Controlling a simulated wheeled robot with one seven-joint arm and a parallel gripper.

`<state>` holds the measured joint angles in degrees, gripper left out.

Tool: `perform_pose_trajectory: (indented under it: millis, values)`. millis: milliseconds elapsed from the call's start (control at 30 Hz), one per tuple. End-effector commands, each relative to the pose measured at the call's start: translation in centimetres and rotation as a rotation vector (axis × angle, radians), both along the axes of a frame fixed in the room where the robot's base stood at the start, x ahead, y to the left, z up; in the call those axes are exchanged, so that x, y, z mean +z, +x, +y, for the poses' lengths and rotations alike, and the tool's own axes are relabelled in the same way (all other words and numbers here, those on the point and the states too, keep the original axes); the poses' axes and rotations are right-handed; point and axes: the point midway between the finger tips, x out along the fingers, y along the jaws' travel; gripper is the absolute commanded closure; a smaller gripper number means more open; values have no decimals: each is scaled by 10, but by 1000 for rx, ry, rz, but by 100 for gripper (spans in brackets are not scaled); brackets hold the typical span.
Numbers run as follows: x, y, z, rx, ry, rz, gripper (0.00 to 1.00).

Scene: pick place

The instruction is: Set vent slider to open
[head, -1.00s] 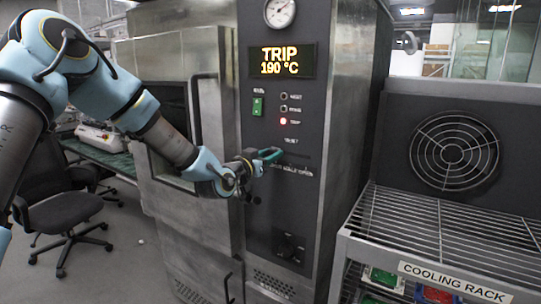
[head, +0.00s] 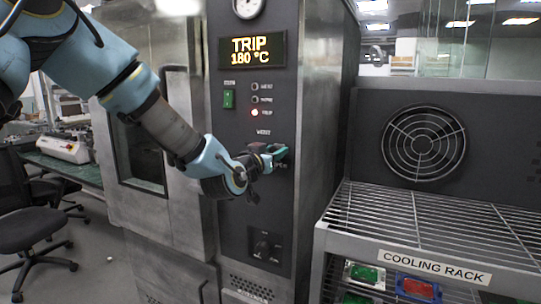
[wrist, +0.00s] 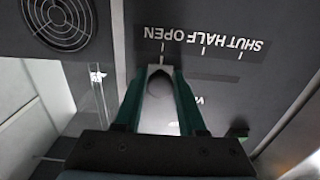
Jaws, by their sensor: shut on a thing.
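The vent slider (wrist: 160,69) is on the dark oven panel (head: 284,90). In the wrist view, its small light knob shows between the tips of my gripper (wrist: 161,73). The scale printed beside it, SHUT HALF OPEN (wrist: 203,40), appears upside down there, with OPEN at the left. The knob and fingertips line up with the leftmost tick, at OPEN. In the head view, my gripper (head: 279,153) reaches the panel just below the VENT label, and its teal fingers hide the slider. The fingers are shut on the knob.
The panel display (head: 252,50) reads TRIP 180 °C, with a red lamp lit below it. A green switch (head: 229,99) and a lower dial (head: 264,246) are on the same panel. A wire cooling rack (head: 430,225) with a fan (head: 424,144) stands to the right.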

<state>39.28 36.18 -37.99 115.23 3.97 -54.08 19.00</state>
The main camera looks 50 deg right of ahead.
Motion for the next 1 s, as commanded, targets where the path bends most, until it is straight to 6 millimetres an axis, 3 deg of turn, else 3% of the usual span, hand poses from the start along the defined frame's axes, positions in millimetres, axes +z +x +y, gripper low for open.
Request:
perform_pose_trajectory:
  millis: [100,133,333,667,767,1000]
  values:
    - [0,-6,-1,-12,2,1,100]
    - [0,-6,-1,-12,2,1,58]
    - [0,-5,-1,-11,1,0,35]
    - [0,-4,2,-7,1,-1,34]
    - [-1,-6,12,-7,1,-2,34]
    - [-3,-18,54,-8,1,-4,34]
